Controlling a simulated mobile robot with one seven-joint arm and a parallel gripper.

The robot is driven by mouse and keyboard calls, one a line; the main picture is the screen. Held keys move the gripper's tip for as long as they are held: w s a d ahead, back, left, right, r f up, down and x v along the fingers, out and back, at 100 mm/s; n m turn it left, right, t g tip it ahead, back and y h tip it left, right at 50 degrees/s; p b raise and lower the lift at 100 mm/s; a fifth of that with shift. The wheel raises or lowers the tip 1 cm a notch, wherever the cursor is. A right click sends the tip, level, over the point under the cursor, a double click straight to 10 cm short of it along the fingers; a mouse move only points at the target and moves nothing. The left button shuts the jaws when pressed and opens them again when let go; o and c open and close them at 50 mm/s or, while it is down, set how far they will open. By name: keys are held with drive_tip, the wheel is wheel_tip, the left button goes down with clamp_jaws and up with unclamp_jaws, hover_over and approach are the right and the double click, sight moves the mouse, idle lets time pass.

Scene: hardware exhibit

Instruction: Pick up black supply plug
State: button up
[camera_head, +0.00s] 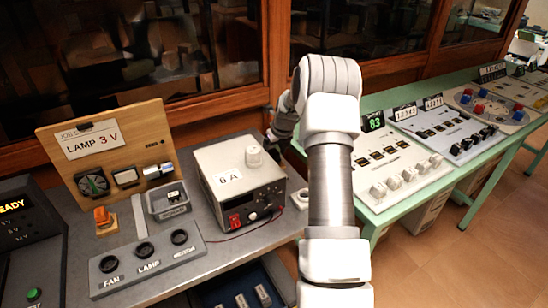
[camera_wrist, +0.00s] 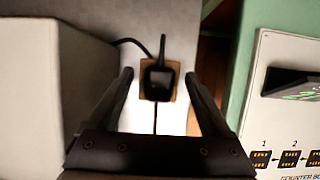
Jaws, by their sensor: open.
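The black supply plug (camera_wrist: 160,82) sits on a small tan square base on the grey bench in the wrist view. A dark cable runs from it to the left, and a thin dark line runs down from it towards my gripper. My gripper (camera_wrist: 158,76) is open, with one dark finger on each side of the plug in that view. The fingers look apart from it; I cannot tell the height gap. In the head view my gripper (camera_head: 277,138) is a dark shape behind the supply box, mostly hidden by my arm. The plug is not visible there.
The grey supply box (camera_head: 236,181), marked 6 A, stands close left of my gripper; its side also fills the left of the wrist view (camera_wrist: 48,85). The green table (camera_head: 475,155) with control panels lies to the right. A wooden cabinet stands behind.

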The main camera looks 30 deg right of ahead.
sight(274, 151)
clamp_jaws()
idle(0.3)
drive_tip(key=shift+r, duration=0.1)
wheel_tip(274, 151, up, 4)
drive_tip(key=shift+w+r+p, duration=0.1)
drive_tip(key=shift+r+p, duration=0.15)
drive_tip(key=shift+p, duration=0.1)
drive_tip(key=s+d+r, duration=0.6)
drive_tip(key=s+d, duration=0.1)
drive_tip(key=s, duration=0.2)
drive_tip(key=shift+d+r+p, duration=0.2)
drive_tip(key=shift+d+p, duration=0.1)
